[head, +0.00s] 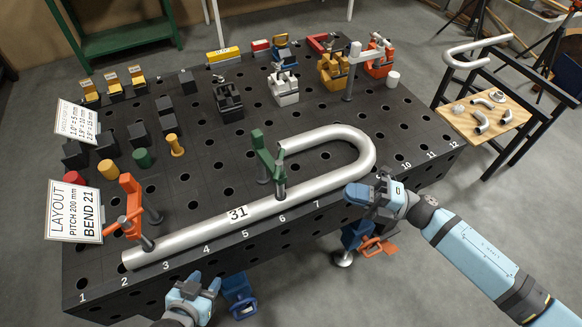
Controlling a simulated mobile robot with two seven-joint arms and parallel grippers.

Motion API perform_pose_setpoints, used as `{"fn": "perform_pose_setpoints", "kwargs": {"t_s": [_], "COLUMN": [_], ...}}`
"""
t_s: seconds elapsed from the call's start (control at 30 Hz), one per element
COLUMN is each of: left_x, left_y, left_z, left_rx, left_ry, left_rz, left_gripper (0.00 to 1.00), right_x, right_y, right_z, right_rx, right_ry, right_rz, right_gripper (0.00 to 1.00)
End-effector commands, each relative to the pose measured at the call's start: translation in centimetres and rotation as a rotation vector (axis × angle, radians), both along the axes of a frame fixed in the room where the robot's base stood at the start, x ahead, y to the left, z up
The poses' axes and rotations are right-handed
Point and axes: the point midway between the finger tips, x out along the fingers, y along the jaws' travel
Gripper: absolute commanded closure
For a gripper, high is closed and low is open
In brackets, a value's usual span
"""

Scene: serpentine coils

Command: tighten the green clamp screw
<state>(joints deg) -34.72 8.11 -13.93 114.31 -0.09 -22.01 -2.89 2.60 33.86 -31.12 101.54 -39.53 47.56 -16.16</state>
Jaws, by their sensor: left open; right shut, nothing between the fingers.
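The green clamp (266,159) stands on the black perforated table (210,178), beside a silver U-bent tube (225,217) labelled 31. Its arm reaches over toward the tube, and its screw (281,188) points down at the tube's near leg; I cannot tell whether its tip presses on it. My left gripper (207,287) is open and empty in front of the table's near edge, well below and left of the green clamp. My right gripper (352,192) is shut and empty near the bend of the tube, right of the green clamp. Its fingertips are small and hard to make out.
An orange clamp (130,200) stands at the tube's left end. A blue clamp (238,292) and a blue-orange one (358,238) hang at the table's front. Bending blocks (284,87) and a white clamp (352,65) stand at the back. Cylinders and black blocks crowd the left.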

Motion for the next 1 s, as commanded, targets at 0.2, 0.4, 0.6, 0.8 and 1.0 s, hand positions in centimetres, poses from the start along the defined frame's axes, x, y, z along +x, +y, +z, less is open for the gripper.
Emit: {"fn": "perform_pose_setpoints", "kwargs": {"t_s": [0.2, 0.4, 0.6, 0.8, 1.0], "left_x": [-0.3, -0.3, -0.3, -0.3, -0.3], "left_y": [0.3, 0.3, 0.3, 0.3, 0.3], "left_z": [0.3, 1.6, 2.8, 3.8, 4.1], "left_rx": [-0.041, -0.038, -0.037, -0.036, -0.035], "left_ry": [0.016, 0.015, 0.014, 0.014, 0.013], "left_rz": [0.031, 0.029, 0.029, 0.028, 0.029], "left_gripper": [0.56, 0.56, 0.56, 0.56, 0.56], "right_x": [0.2, 0.9, 1.8, 2.4, 2.6], "right_y": [1.2, 4.9, 9.1, 12.1, 13.3], "right_z": [0.5, 1.5, 2.2, 2.7, 2.8], "right_rx": [-0.014, -0.010, -0.011, -0.012, -0.013], "right_ry": [-0.022, -0.021, -0.019, -0.018, -0.017], "right_rz": [0.023, 0.023, 0.021, 0.022, 0.020], "right_gripper": [1.00, 1.00, 1.00, 1.00, 1.00]}}
